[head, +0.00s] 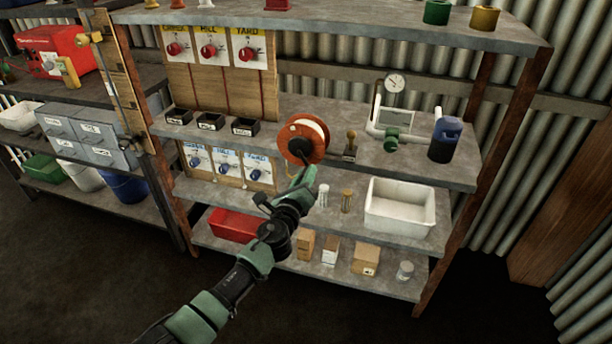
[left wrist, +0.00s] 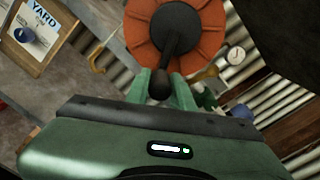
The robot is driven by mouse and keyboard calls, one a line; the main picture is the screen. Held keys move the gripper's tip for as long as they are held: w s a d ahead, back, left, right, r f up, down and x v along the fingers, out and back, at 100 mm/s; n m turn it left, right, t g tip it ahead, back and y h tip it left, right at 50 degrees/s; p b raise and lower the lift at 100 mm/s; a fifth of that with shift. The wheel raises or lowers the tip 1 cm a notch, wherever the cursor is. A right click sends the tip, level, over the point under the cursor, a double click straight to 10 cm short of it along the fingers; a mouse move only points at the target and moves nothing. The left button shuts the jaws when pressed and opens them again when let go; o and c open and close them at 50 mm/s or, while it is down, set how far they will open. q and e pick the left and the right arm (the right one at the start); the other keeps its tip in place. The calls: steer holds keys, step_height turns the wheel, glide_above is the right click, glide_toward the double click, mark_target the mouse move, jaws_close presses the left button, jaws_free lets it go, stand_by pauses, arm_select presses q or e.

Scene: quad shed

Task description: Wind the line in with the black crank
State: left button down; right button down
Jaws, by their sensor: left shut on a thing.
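An orange reel (head: 298,150) stands at the front edge of the middle shelf, with pale line wound on it. In the left wrist view the reel (left wrist: 203,18) fills the top middle. The black crank (left wrist: 177,28) lies across its face, with its knob end pointing down toward my gripper. My left gripper (head: 303,176) reaches up to the reel's lower front. In the left wrist view its green fingers (left wrist: 160,84) are shut on the black crank's knob. The crank is hard to make out in the head view. My right gripper is in neither view.
To the reel's right stand a small brass-topped stamp (head: 350,146), a gauge on white pipes (head: 394,84) and a dark blue container (head: 445,140). Small black bins (head: 211,122) are to its left. A white tub (head: 400,205) is on the shelf below.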

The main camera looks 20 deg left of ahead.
arm_select(q)
steer(key=c, duration=1.2)
jaws_free()
steer(key=s, duration=0.7)
steer(key=shift+s+a+p, duration=0.15)
steer(key=shift+s+p, duration=0.25)
steer(key=shift+p, duration=0.05)
